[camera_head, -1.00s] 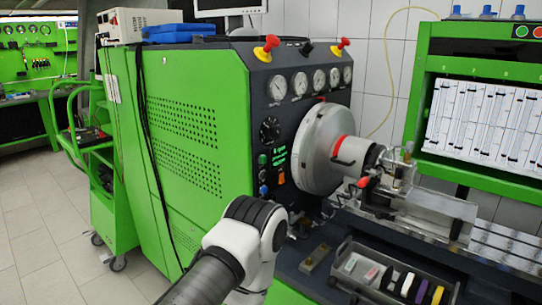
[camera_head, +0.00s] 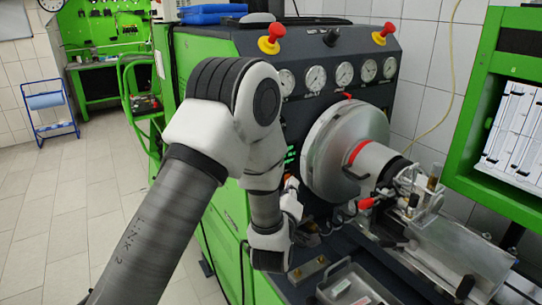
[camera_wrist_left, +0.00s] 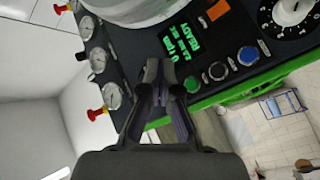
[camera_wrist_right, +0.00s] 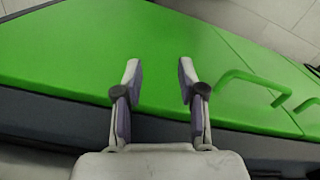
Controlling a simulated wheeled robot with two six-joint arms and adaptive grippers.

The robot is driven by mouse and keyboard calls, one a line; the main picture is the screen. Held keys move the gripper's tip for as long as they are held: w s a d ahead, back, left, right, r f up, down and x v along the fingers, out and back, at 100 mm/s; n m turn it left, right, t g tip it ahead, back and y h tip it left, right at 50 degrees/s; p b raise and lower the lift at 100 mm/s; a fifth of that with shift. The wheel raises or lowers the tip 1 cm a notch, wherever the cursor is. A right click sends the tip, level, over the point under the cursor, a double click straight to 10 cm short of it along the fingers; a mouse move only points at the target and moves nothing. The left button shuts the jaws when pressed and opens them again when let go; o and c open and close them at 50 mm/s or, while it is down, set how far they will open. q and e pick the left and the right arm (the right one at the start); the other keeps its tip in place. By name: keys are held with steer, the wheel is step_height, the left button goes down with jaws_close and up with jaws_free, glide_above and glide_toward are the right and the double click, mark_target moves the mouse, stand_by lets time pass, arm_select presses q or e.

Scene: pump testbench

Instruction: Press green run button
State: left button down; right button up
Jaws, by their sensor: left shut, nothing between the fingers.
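The green button (camera_wrist_left: 192,85) sits on the dark control panel in the left wrist view, just right of my left gripper's fingertips. My left gripper (camera_wrist_left: 163,72) is shut and empty, its tips near the panel. I cannot tell whether they touch it. In the head view my left arm covers the panel's buttons, and the fingers are hard to make out. My right gripper (camera_wrist_right: 159,68) is open and empty above a green surface in the right wrist view. It is outside the head view.
The round metal chuck (camera_head: 345,150) is right of my left arm. Red knobs (camera_head: 271,38) stand on top. A green handle (camera_wrist_right: 252,82) is near my right gripper.

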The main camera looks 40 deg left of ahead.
arm_select(q)
steer(key=w+a+r+p, duration=0.1)
steer(key=w+a+p, duration=0.1)
steer(key=a, duration=0.7)
steer(key=shift+w, duration=0.3)
arm_select(e)
steer(key=r, duration=0.3)
steer(key=shift+s+a, duration=0.25)
steer(key=shift+s, duration=0.05)
arm_select(q)
steer(key=shift+d, duration=0.1)
arm_select(e)
steer(key=shift+f, duration=0.1)
stand_by(0.7)
arm_select(q)
steer(key=shift+w+a, duration=0.15)
steer(key=shift+a, duration=0.3)
arm_select(e)
steer(key=shift+f, duration=0.1)
